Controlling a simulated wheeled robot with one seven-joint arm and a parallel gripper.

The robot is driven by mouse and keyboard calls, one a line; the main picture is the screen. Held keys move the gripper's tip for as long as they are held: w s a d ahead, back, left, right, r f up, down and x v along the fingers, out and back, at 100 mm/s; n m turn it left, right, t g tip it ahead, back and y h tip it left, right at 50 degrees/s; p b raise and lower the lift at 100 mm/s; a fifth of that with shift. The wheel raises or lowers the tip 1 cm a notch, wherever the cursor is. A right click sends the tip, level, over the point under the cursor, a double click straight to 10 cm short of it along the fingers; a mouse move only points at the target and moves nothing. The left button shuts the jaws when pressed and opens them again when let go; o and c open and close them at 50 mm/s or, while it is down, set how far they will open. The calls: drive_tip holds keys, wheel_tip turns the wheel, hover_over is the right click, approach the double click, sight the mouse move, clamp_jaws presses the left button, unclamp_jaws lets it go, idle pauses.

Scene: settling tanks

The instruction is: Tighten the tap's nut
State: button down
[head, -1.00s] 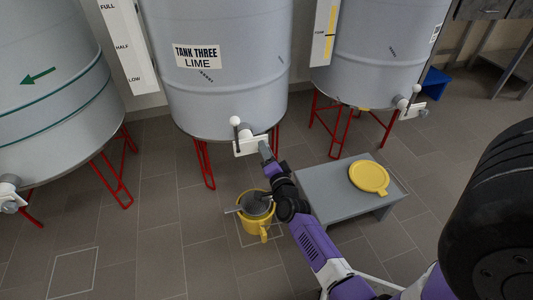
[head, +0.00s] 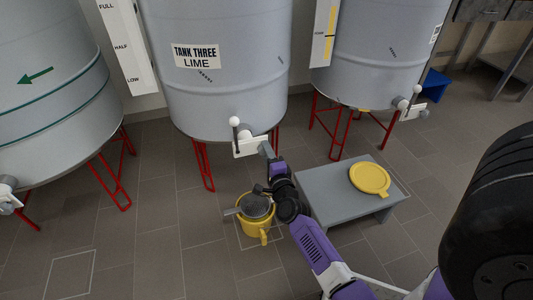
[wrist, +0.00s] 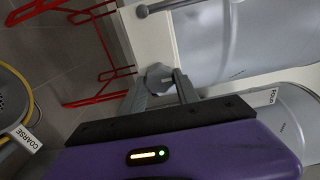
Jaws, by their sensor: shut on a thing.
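The tank marked TANK THREE LIME (head: 225,90) has a tap (head: 244,134) low on its front, with a lever topped by a white ball (head: 234,121) standing upright. A white plate (head: 247,148) is at the tap. My gripper (head: 268,150) reaches the right end of the tap. In the wrist view my gripper (wrist: 160,84) has its two grey fingers on either side of a grey, faceted nut (wrist: 158,76) and is shut on it. In the head view the nut is mostly hidden by the fingers.
Below my wrist, a yellow bucket (head: 260,229) stands on the floor with a sieve (head: 255,205) over it; a COARSE label (wrist: 25,138) shows in the wrist view. A grey low table (head: 325,200) at right holds a yellow lid (head: 369,178). Red legs (head: 203,165) stand under the tank.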

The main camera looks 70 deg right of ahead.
drive_tip(key=c, duration=0.9)
unclamp_jaws()
drive_tip(key=shift+s, duration=0.1)
drive_tip(key=p+v, duration=0.2)
drive_tip(key=v, duration=0.5)
drive_tip(key=shift+s+a+p, duration=0.2)
drive_tip(key=shift+a+p, duration=0.15)
